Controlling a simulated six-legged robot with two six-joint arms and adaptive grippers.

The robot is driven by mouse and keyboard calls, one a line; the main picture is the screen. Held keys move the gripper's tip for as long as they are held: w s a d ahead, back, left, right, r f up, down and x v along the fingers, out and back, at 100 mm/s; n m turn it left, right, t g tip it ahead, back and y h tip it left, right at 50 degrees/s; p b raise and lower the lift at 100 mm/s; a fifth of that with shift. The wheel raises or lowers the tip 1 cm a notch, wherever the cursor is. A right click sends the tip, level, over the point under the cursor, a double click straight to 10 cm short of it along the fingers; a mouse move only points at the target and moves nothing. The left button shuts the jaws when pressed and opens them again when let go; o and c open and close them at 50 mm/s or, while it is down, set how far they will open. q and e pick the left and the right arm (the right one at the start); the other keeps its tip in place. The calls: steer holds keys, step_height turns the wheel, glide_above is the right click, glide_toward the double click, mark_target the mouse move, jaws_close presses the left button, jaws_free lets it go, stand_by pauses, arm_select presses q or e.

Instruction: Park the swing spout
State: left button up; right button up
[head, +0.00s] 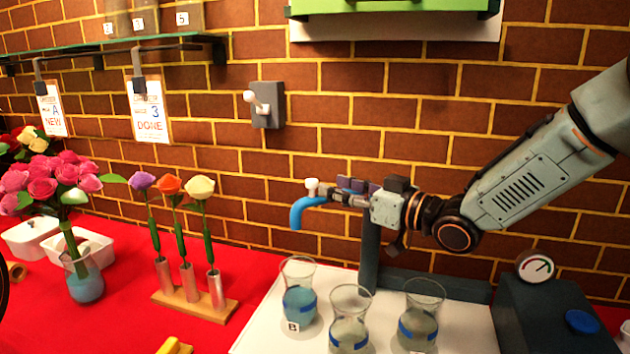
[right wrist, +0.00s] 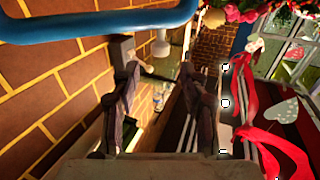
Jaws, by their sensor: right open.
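The swing spout (head: 305,208) is a blue curved pipe with its end bent down, left of my right gripper in the head view. A white knob (head: 312,186) stands above it. The blue pipe also crosses the top of the right wrist view (right wrist: 100,26). My right gripper (head: 338,196) is at the spout's right end, above the vases. In the right wrist view its two fingers (right wrist: 158,85) stand apart with no object seen between them. The pipe passes above the fingers there; contact cannot be told. My left gripper is not in view.
Three glass vases (head: 350,331) stand on a white board (head: 265,335) below the spout; the left one is marked B. A wooden stand (head: 195,304) holds three flowers. A bouquet vase (head: 84,282) is further left. A dark box with a gauge (head: 535,266) is right. A wall switch (head: 266,105) is behind.

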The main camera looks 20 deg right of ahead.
mark_target(316, 183)
steer(key=x, duration=0.4)
steer(key=f+x, duration=0.1)
steer(key=x, duration=0.1)
steer(key=shift+a+b, duration=0.1)
steer(key=shift+b, duration=0.2)
steer(key=shift+w+a, duration=0.15)
steer(key=shift+w, duration=0.1)
steer(key=shift+s+r, duration=0.2)
steer(key=shift+r, duration=0.2)
steer(key=shift+w+a+f, duration=0.2)
steer(key=shift+w+f, duration=0.05)
steer(key=shift+w, duration=0.35)
steer(key=shift+c, duration=0.6)
steer(key=shift+s+d+r, duration=0.15)
steer(key=shift+s+r, duration=0.05)
steer(key=shift+s, duration=0.3)
steer(key=c, duration=0.4)
steer(key=shift+w+f, duration=0.1)
steer(key=shift+w, duration=0.1)
jaws_close()
